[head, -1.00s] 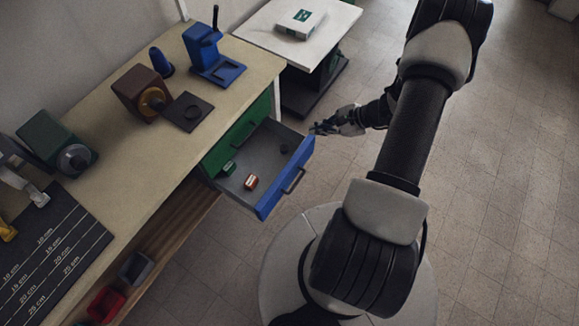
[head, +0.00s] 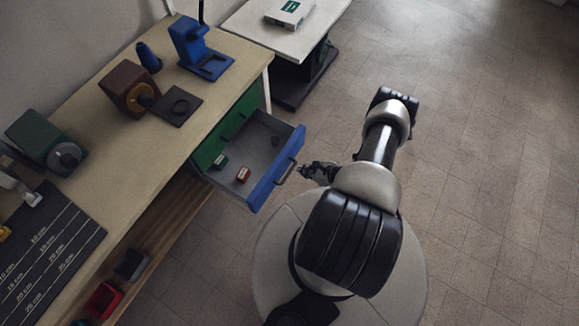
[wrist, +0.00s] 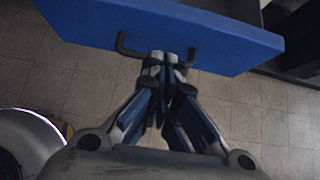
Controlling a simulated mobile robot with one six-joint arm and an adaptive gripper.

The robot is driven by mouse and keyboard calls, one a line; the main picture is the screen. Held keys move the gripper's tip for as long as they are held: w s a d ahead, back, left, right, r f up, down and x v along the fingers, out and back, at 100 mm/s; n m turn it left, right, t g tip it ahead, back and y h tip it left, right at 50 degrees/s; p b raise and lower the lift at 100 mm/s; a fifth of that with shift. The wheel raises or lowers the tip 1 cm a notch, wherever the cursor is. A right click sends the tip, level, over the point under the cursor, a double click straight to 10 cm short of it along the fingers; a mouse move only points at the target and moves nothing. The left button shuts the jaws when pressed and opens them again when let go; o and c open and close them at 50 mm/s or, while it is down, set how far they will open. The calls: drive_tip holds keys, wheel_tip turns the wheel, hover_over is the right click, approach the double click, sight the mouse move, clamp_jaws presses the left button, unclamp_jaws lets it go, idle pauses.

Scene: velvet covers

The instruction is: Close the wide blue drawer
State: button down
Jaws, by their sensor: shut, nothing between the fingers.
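The wide blue drawer (head: 276,169) stands pulled out of the green cabinet under the workbench. Its blue front with a dark bar handle (head: 286,172) faces my arm. My gripper (head: 304,170) is shut and empty, in front of the drawer front near the handle. In the wrist view the closed fingertips (wrist: 166,58) overlap the handle region of the blue front (wrist: 190,30); I cannot tell whether they touch it.
The workbench top (head: 140,165) holds a blue stand (head: 200,48), a brown grinder-like box (head: 128,88) and a green device (head: 45,142). A white side table (head: 285,35) stands beyond. The tiled floor to the right is clear.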

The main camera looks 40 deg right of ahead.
sight(282, 164)
drive_tip(key=shift+w+a+f+b, duration=0.15)
drive_tip(key=shift+w+a+f, duration=0.3)
drive_tip(key=shift+w, duration=0.65)
drive_tip(key=shift+w+a+f+b, duration=0.25)
drive_tip(key=shift+w+f, duration=0.2)
drive_tip(key=shift+w, duration=0.65)
drive_tip(key=shift+w+a+f+b, duration=0.1)
drive_tip(key=shift+w+a+f, duration=0.35)
drive_tip(key=shift+w, duration=0.65)
drive_tip(key=shift+w, duration=0.1)
drive_tip(key=shift+w+a, duration=0.1)
drive_tip(key=shift+w, duration=0.2)
drive_tip(key=w+a+b, duration=0.3)
drive_tip(key=w+b, duration=0.1)
drive_tip(key=w, duration=0.5)
drive_tip(key=w+a+b, duration=0.3)
drive_tip(key=w+b, duration=0.1)
drive_tip(key=w, duration=0.4)
drive_tip(key=shift+w+a+b, duration=0.3)
drive_tip(key=shift+w+b, duration=0.1)
